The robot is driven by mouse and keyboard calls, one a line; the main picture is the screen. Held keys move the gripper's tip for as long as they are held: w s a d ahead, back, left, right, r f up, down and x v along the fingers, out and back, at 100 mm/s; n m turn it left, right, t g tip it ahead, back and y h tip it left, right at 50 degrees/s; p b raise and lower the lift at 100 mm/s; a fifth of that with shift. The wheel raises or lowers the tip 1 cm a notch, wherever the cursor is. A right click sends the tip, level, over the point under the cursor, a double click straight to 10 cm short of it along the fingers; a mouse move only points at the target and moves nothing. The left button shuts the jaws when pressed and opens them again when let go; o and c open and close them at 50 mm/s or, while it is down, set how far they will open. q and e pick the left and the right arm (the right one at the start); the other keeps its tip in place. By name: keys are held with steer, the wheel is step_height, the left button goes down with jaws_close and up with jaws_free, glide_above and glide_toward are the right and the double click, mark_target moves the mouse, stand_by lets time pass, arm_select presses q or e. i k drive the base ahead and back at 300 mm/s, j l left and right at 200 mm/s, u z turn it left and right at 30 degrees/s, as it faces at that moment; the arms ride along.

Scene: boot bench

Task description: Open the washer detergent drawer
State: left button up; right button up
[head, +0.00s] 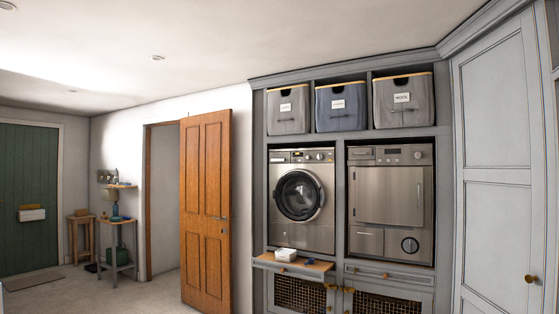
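The washer (318,220) is a steel front loader with a round dark door (299,195), which is shut. It stands in the left bay of a grey built-in unit. A control strip runs along its top, and the detergent drawer front (281,157) seems to be the panel at the strip's left end. It looks flush and closed, but it is small at this distance. Neither of my grippers is in view.
A second steel appliance (391,195) stands right of the washer. A wooden pull-out board (262,262) with a white box (286,254) juts out below the washer. Fabric bins (341,108) sit above. An orange door (206,210) stands open at left. Floor shows at lower left.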

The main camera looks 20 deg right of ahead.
mark_target(281, 157)
steer(key=i+z, duration=0.15)
steer(key=z, duration=0.4)
steer(key=i, duration=2.3)
